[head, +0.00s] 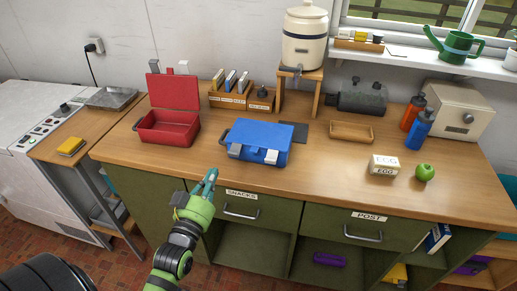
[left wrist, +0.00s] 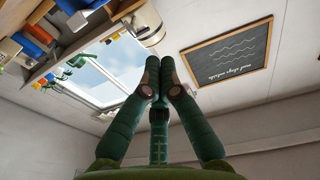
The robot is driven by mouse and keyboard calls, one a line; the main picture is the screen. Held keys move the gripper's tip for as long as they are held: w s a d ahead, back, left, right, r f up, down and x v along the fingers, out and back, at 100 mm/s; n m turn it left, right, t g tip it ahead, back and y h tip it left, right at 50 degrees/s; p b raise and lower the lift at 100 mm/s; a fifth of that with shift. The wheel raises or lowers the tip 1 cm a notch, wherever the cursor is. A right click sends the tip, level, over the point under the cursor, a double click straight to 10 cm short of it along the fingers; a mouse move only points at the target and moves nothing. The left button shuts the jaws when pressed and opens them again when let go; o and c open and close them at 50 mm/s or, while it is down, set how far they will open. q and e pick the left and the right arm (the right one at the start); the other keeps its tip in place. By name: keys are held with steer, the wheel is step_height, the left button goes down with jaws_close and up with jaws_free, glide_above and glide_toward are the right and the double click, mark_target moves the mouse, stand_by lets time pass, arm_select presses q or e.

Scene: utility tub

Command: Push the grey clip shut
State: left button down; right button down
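A blue tub with its lid down (head: 258,133) stands on the workbench. My left gripper (head: 210,175), green with teal fingers, is in front of the bench edge, left of and nearer than the tub, touching neither clip. In the left wrist view its fingers (left wrist: 159,68) come together with nothing seen between them. My right gripper is in neither view.
An open red box (head: 168,127) with clips on its raised lid stands left of the tub. A dark flat pad (head: 294,132) lies behind the tub, and a wooden tray (head: 351,132) is to the right. The bench strip before the tub (head: 190,166) is clear.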

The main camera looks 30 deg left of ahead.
mark_target(235, 149)
arm_select(q)
steer(key=w+a+f+p, duration=0.2)
steer(key=w+p, duration=0.1)
steer(key=w, duration=0.8)
steer(key=shift+a+f, duration=0.15)
stand_by(0.3)
